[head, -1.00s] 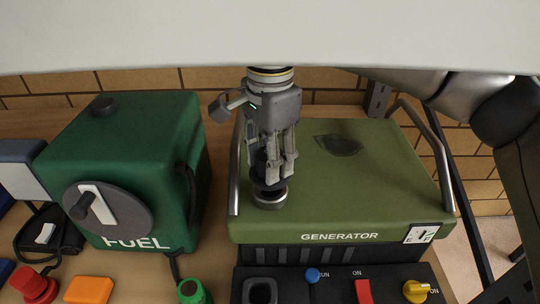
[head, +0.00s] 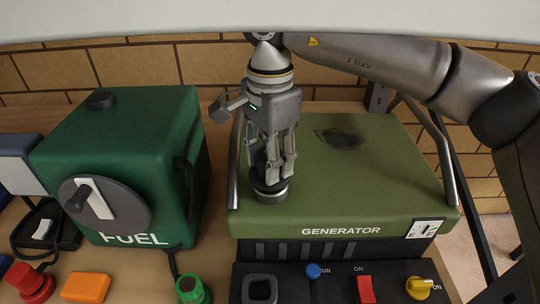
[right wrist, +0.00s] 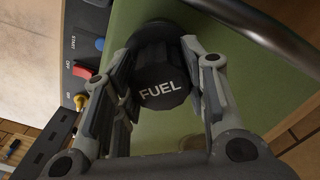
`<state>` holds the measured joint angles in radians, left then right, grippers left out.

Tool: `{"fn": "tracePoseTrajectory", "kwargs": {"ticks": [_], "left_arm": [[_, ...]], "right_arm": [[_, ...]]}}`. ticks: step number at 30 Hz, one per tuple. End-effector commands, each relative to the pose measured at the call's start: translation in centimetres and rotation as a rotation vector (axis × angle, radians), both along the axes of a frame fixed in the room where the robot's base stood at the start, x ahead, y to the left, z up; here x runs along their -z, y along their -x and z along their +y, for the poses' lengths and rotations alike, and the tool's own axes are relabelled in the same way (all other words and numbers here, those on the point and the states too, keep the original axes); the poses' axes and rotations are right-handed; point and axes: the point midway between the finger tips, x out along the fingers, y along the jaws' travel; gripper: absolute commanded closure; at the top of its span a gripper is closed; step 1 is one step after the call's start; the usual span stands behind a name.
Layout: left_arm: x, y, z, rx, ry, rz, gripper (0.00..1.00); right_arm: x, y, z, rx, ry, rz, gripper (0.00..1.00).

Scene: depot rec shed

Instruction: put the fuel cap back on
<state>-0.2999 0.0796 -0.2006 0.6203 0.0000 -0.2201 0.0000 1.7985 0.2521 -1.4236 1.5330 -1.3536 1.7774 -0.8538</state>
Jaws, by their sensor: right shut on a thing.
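The black fuel cap (right wrist: 160,86), marked FUEL, is between the fingers of my right gripper (right wrist: 157,62) in the right wrist view. In the head view my right gripper (head: 272,168) points straight down and is shut on the cap. The cap is at the metal filler neck (head: 270,195), on the front left part of the green generator top (head: 370,180). It looks upright and in line with the neck. I cannot tell whether it is seated or only resting there. My left gripper is not in view.
A green fuel tank (head: 120,130) with a grey dial (head: 105,205) stands left of the generator. Metal rails (head: 235,165) run along the generator's sides. A front panel holds a red switch (head: 365,290) and a yellow knob (head: 419,288). A brick wall is behind.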

Motion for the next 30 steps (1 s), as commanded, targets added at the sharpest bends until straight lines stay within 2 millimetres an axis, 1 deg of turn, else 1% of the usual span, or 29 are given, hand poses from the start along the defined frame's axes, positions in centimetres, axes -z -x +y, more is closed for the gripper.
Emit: {"fn": "tracePoseTrajectory", "kwargs": {"ticks": [17,22,23,28,30], "left_arm": [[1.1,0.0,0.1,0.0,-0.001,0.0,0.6],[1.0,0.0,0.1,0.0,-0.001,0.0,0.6],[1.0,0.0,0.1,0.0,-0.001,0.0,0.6],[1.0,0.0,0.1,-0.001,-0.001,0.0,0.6],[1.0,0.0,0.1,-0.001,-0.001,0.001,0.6]], "right_arm": [[1.2,0.0,0.0,0.0,-0.001,0.0,0.84],[1.1,0.0,0.0,0.0,-0.001,-0.001,0.84],[1.1,0.0,0.0,0.0,-0.001,-0.001,0.56],[1.1,0.0,0.0,0.0,-0.001,-0.001,0.35],[1.1,0.0,0.0,0.0,-0.001,-0.001,0.35]]}}
